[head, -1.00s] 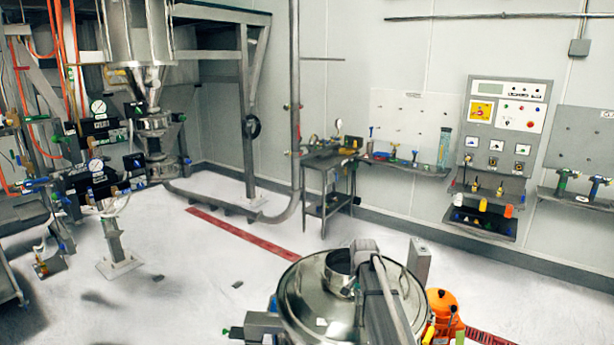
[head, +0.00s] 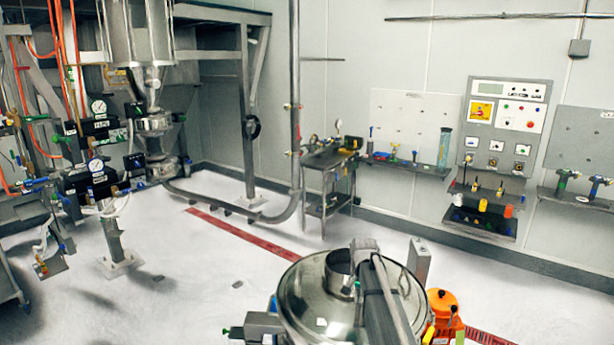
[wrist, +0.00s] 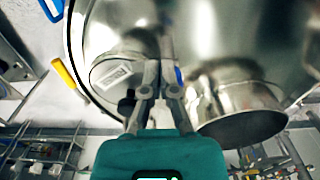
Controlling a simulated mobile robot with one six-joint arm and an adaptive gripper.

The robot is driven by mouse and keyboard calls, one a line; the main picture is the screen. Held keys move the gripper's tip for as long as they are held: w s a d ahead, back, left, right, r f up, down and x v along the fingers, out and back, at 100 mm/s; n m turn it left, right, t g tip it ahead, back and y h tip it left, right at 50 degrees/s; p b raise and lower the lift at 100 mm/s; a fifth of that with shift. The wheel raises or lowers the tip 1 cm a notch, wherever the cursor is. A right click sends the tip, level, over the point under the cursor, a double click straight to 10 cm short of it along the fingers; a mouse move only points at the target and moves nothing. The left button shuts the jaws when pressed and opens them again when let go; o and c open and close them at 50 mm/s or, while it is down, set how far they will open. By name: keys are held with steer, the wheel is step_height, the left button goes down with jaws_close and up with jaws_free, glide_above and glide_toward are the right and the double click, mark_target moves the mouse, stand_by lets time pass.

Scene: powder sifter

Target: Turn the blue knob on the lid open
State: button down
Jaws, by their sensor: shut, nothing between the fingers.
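The shiny round steel vessel lid (head: 310,305) is at the bottom middle of the head view, with an upright round port (head: 340,265) on it. A tiny blue spot, which may be the blue knob (head: 357,285), shows beside the port. In the wrist view the lid (wrist: 210,30) fills the top and the port (wrist: 245,110) is at right. My gripper (wrist: 160,65) is shut and empty over the lid. A small blue piece, perhaps the knob (wrist: 179,75), shows just right of the fingers, partly hidden by them. I cannot tell whether they touch it.
A yellow handle (wrist: 64,74) and a blue handle (wrist: 52,8) stick out at the lid's left edge in the wrist view. An orange container (head: 443,302) stands right of the vessel. A tool cart (head: 330,175) and wall panels are behind. The floor at left centre is mostly clear.

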steer(key=shift+w+a, duration=0.6)
steer(key=shift+a, duration=0.1)
stand_by(0.9)
steer(key=shift+s+a, duration=0.2)
steer(key=shift+a, duration=0.15)
stand_by(0.5)
step_height(320, 180, up, 6)
steer(key=p, duration=0.6)
stand_by(0.3)
steer(key=shift+s+d+r+p, duration=0.5)
steer(key=shift+s+d, duration=0.05)
steer(key=shift+d, duration=0.15)
steer(key=shift+f, duration=0.15)
